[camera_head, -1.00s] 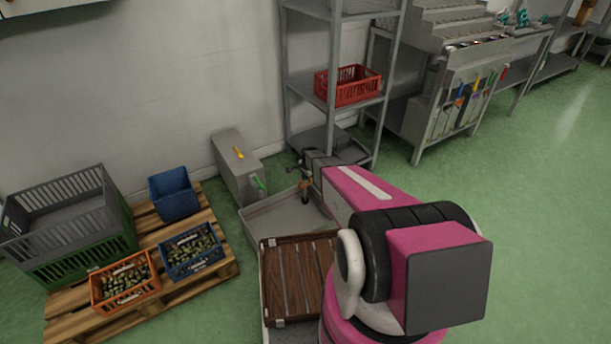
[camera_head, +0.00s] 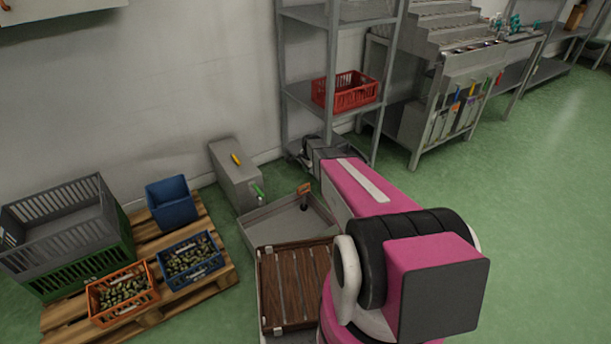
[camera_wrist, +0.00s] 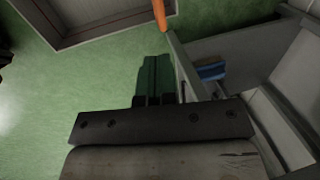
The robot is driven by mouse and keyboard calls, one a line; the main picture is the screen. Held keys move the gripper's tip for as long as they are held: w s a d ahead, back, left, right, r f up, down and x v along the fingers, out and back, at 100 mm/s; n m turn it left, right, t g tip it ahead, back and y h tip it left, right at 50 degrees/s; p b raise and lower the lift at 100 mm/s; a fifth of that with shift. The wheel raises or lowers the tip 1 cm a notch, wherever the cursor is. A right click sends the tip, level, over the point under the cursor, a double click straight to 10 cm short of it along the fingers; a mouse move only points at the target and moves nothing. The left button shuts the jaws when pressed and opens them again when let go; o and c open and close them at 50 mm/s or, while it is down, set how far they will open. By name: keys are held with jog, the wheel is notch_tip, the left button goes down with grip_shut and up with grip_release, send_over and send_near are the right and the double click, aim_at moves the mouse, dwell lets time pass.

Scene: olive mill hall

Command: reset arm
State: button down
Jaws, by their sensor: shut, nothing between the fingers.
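My gripper (camera_wrist: 153,99) shows in the wrist view as two dark fingers side by side, shut with nothing between them. In the head view, my pink and black arm reaches from the lower right toward the shelf rack, and its dark wrist end is beside the rack's lower part. The fingers are not clear in that view.
A grey metal rack (camera_head: 283,99) holds a red crate (camera_head: 345,103). A grey box (camera_head: 238,180) stands by the wall. A pallet (camera_head: 221,268) bears a blue bin (camera_head: 171,214) and olive crates, including an orange one (camera_head: 103,309). Green floor is clear at right.

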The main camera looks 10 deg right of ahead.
jog(key=s+a+r+n+g, duration=0.1)
jog(key=s+r+n, duration=0.5)
jog(key=s+r, duration=0.4)
jog(key=s+a+r+n+g, duration=0.1)
jog(key=s+r+n, duration=0.6)
jog(key=s, duration=1.5)
notch_tip(320, 180, up, 3)
jog(key=shift+s+f+h, duration=0.1)
jog(key=shift+s+h, duration=0.05)
jog(key=shift+h, duration=0.25)
